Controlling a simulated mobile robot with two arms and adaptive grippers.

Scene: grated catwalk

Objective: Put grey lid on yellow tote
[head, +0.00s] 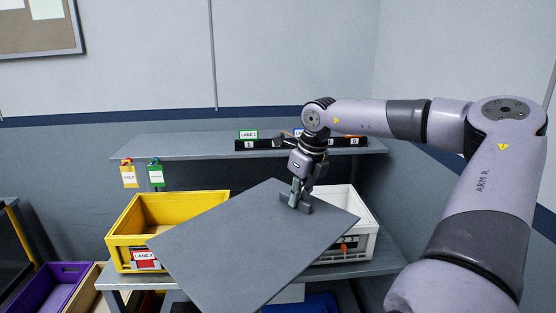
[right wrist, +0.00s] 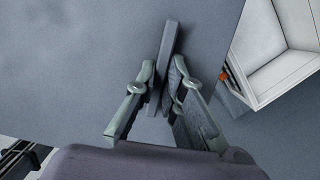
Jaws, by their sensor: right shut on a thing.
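The grey lid (head: 240,250) is a flat square panel with a raised handle (head: 296,205) near its upper right part. My right gripper (head: 295,193) is shut on that handle and holds the lid tilted in front of the shelf. In the right wrist view the fingers (right wrist: 160,95) close on both sides of the handle (right wrist: 167,55), with the lid (right wrist: 75,60) behind. The yellow tote (head: 122,235) stands open on the shelf at the left, with a LANE 2 label. The lid hides its lower right part. My left gripper is not in view.
A white tote (head: 367,225) stands at the right of the shelf (head: 385,265), partly behind the lid; it also shows in the right wrist view (right wrist: 280,45). An upper shelf (head: 190,147) holds a dark numbered strip. A purple bin (head: 55,285) sits low at left.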

